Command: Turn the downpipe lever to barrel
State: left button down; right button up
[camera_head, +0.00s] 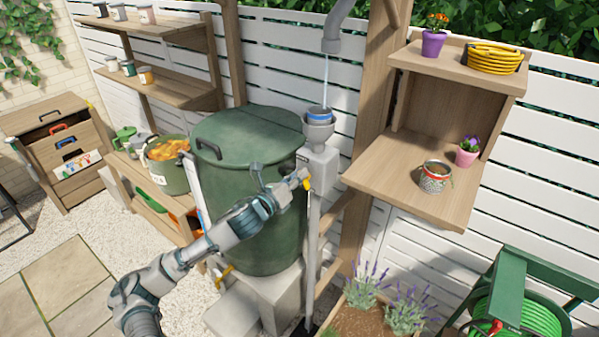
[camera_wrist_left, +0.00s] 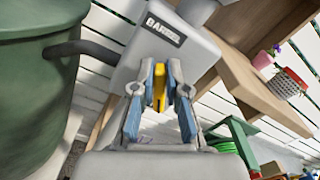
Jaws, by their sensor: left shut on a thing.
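The grey downpipe (camera_head: 333,44) ends above a funnel (camera_head: 319,133), with a thin stream of water falling between them. Below the funnel is a grey diverter box (camera_head: 322,160), which also shows in the left wrist view (camera_wrist_left: 188,62) with a small dark label. The yellow lever (camera_head: 307,184) is on the box's lower side; it also shows in the left wrist view (camera_wrist_left: 159,87). My left gripper (camera_head: 301,178) is shut on the lever, its fingers on both sides of it. The green barrel (camera_head: 235,170) stands left of the box. My right gripper is not in view.
A wooden shelf unit (camera_head: 405,188) with flower pots and a tin stands right of the pipe. A hose reel (camera_head: 520,270) is at the lower right. Lavender (camera_head: 365,285) grows in a planter below. A pot of orange contents (camera_head: 166,165) sits left of the barrel.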

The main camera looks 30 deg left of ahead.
pick_arm(q)
jog(key=shift+a+f+n+p, duration=0.3)
jog(key=shift+n+p, duration=0.4)
jog(key=shift+n, duration=1.35)
jog(key=shift+a+f+n+p, duration=0.1)
jog(key=shift+f+n+p, duration=0.5)
jog(key=shift+n, duration=1.4)
jog(key=shift+a+f+n+p, duration=0.2)
jog(key=shift+n+p, duration=0.65)
jog(key=shift+n, duration=1.2)
jog(key=shift+f, duration=0.1)
jog(key=c, duration=1.2)
grip_release()
jog(key=shift+a, duration=0.1)
jog(key=shift+a, duration=0.1)
